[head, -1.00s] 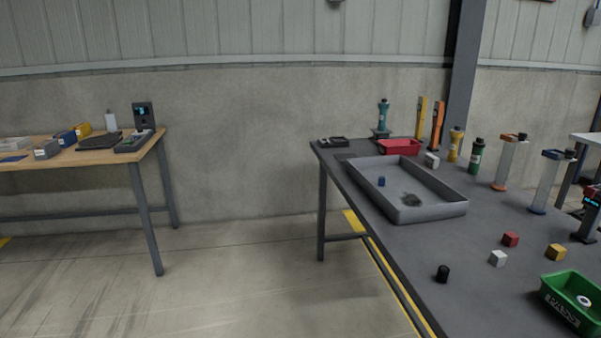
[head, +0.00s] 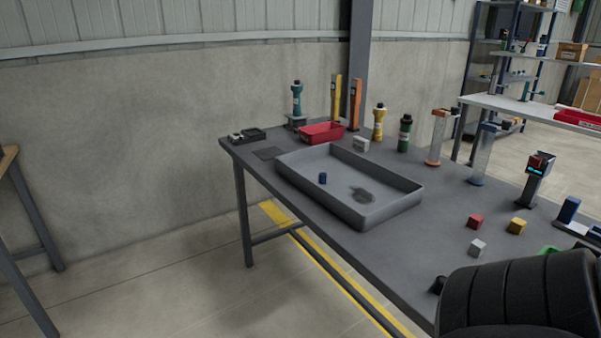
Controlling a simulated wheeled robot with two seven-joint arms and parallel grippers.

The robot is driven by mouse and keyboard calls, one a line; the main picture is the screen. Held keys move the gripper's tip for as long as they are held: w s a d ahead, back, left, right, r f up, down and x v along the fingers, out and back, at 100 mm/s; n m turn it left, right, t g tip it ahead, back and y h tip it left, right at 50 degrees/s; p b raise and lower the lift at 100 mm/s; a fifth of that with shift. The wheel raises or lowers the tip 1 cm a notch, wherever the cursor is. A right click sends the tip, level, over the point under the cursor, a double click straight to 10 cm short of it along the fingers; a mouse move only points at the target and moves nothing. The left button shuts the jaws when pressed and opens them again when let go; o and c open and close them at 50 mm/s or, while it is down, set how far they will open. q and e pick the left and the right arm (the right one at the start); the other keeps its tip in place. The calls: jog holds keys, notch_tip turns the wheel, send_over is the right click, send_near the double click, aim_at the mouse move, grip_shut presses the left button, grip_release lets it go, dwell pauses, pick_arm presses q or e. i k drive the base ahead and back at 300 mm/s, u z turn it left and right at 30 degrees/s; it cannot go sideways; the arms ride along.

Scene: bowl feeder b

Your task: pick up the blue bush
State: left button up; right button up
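The blue bush (head: 323,178) is a small dark blue cylinder standing upright inside the shallow grey tray (head: 390,212), towards its left side. The tray sits on the dark grey table. A dark patch or flat dark item lies on the tray floor to the right of the bush. Neither of my grippers shows in the head view. A ribbed black part at the lower right looks like my own arm, and it covers the front right of the table.
A red bin (head: 322,133) stands behind the tray, with teal, yellow and green bottles and two upright bars nearby. Red (head: 475,222), yellow (head: 517,226) and white (head: 478,247) cubes lie right of the tray. A small black cylinder (head: 438,285) is near the front edge.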

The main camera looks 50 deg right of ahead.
aim_at(322, 177)
jog(key=z, duration=0.6)
jog(key=i, duration=0.85)
jog(key=z, duration=0.95)
